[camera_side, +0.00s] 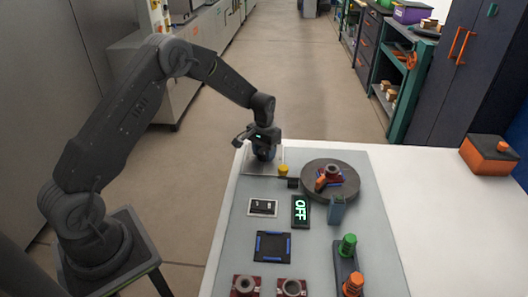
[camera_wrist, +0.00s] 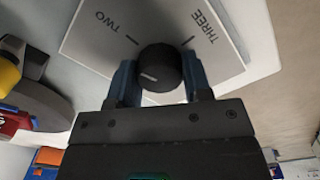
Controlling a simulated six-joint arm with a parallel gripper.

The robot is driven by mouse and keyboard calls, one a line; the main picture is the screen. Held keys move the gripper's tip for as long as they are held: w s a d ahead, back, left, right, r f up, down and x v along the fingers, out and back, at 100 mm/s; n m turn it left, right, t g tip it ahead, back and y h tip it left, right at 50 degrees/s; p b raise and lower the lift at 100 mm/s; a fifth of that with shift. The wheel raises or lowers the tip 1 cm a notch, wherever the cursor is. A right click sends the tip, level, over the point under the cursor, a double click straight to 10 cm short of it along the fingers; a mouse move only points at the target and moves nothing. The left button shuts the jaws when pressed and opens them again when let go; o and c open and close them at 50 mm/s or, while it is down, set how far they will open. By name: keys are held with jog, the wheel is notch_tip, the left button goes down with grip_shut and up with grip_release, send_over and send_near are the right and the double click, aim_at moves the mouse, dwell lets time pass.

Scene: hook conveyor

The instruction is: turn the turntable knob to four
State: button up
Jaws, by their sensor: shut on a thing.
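The round black knob (camera_wrist: 160,65) sits on a light plate (camera_wrist: 100,35) in the wrist view. The words TWO and THREE and their tick lines show on the plate beyond the knob; any other labels are hidden or out of frame. A pale mark shows on the knob's near face. My gripper (camera_wrist: 161,78) is shut on the knob, with one blue finger on each side. In the side view, my gripper (camera_side: 264,153) points down over the plate (camera_side: 249,168) at the table's back left corner, and it hides the knob.
The dark round turntable (camera_side: 312,192) stands right of the plate, bearing a red part and a blue-orange part. A yellow piece (camera_side: 283,170) is close beside my gripper. A switch (camera_side: 263,207), an OFF display (camera_side: 300,211) and a black-blue square fixture (camera_side: 272,246) lie nearer.

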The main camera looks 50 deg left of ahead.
jog(key=m, duration=0.4)
jog(key=shift+m, duration=0.3)
jog(key=m, duration=0.3)
jog(key=shift+m, duration=0.3)
jog(key=m, duration=0.4)
jog(key=shift+m, duration=0.3)
jog(key=m, duration=0.3)
jog(key=shift+m, duration=0.3)
jog(key=m, duration=1.3)
jog(key=shift+m, duration=1.9)
